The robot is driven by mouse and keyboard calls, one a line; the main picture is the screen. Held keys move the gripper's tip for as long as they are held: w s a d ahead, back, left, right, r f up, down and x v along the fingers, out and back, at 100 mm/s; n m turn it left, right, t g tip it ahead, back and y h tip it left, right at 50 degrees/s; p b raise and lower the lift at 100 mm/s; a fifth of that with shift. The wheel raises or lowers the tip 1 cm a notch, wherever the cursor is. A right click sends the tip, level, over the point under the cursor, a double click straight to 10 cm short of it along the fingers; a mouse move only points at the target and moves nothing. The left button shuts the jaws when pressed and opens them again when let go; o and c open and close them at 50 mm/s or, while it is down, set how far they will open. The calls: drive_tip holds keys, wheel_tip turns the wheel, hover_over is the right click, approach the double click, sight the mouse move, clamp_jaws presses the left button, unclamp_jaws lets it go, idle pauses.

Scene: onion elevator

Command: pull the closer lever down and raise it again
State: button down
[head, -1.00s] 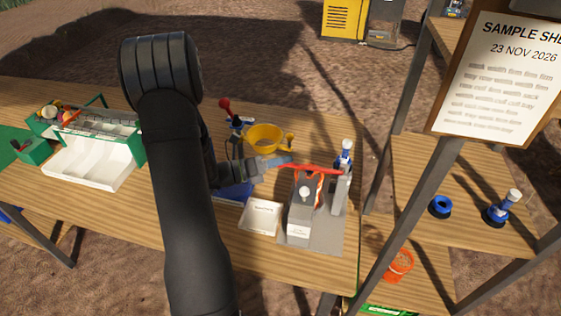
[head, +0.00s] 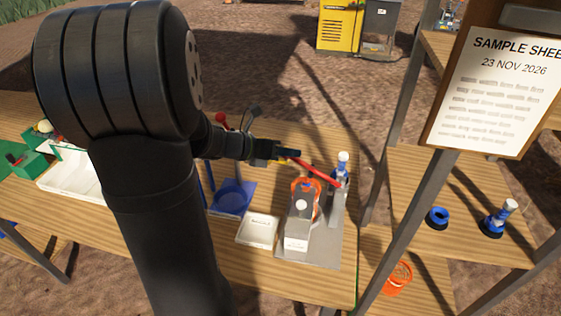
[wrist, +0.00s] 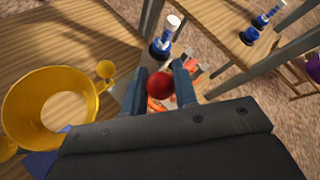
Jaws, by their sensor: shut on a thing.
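The red closer lever (head: 318,172) slopes up to the left from its grey post (head: 338,202) on the closer's grey base plate (head: 318,250). My gripper (head: 289,154) is at the lever's upper free end in the head view. In the wrist view my gripper (wrist: 160,90) has its fingers on both sides of the lever's red knob (wrist: 160,87), shut on it. The closer's grey-and-white body (head: 300,222) stands below the lever, with orange material (head: 306,186) at its far end. My gripper hides the knob in the head view.
A white labelled tray (head: 258,229) and a blue dish (head: 232,196) lie left of the closer. A blue-and-white upright item (head: 342,167) stands by the post. A dark shelf post (head: 405,215) rises at right.

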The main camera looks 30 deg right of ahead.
drive_tip(key=s+d+r+m+t+y, duration=0.3)
drive_tip(key=s+d+r+t+y, duration=0.2)
drive_tip(key=s+d+r, duration=0.3)
drive_tip(key=shift+s+d+y, duration=0.35)
drive_tip(key=shift+s+y, duration=0.05)
drive_tip(key=shift+y, duration=0.5)
drive_tip(key=shift+r, duration=0.1)
drive_tip(key=c, duration=1.3)
unclamp_jaws()
drive_tip(key=shift+s+d, duration=0.1)
drive_tip(key=shift+o, duration=0.6)
drive_tip(key=shift+t, duration=0.3)
drive_tip(key=shift+r, duration=0.1)
drive_tip(key=v, duration=1.7)
drive_tip(key=shift+r, duration=0.15)
